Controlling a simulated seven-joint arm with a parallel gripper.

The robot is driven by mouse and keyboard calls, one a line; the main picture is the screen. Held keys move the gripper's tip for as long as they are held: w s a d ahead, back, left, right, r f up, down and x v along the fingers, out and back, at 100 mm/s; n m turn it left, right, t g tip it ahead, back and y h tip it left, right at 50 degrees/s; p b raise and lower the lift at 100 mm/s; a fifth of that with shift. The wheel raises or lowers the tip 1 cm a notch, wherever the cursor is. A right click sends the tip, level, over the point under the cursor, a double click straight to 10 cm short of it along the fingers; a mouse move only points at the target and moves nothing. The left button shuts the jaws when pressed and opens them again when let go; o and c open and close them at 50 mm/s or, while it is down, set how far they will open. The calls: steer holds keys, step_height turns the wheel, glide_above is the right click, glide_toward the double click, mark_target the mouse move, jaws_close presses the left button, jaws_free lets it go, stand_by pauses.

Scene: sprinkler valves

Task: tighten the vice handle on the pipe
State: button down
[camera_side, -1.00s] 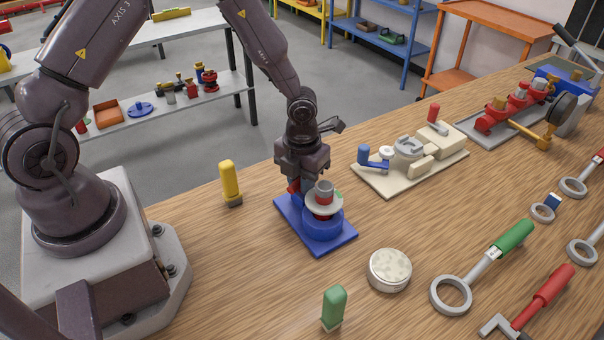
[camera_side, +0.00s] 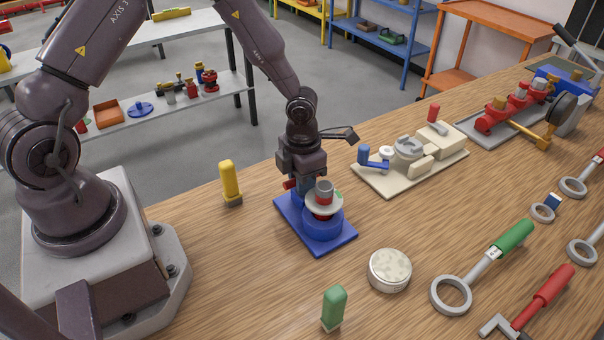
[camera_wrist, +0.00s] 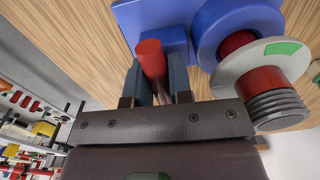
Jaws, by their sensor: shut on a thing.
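A blue vice (camera_side: 322,224) sits on a blue plate on the bench, with a pale grey disc (camera_side: 316,203), a red band and a ribbed grey cylinder (camera_side: 324,187) on top. The disc with its green mark also shows in the wrist view (camera_wrist: 283,48). My gripper (camera_side: 306,186) is low at the back of this vice. In the wrist view its two dark fingers (camera_wrist: 158,82) are shut on a red handle (camera_wrist: 150,52), one on each side. The handle's red end (camera_side: 290,184) pokes out left of the fingers in the side view. The handle's joint with the vice is mostly hidden.
A yellow-handled piece (camera_side: 230,182) stands left of the vice. A round pale tin (camera_side: 389,270) and a green block (camera_side: 333,307) are in front. A cream fixture (camera_side: 409,163) is to the right. Ring-ended tools (camera_side: 482,267) lie at front right.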

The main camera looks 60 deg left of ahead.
steer(key=c, duration=0.9)
jaws_free()
steer(key=shift+c, duration=0.2)
steer(key=shift+r, duration=3.05)
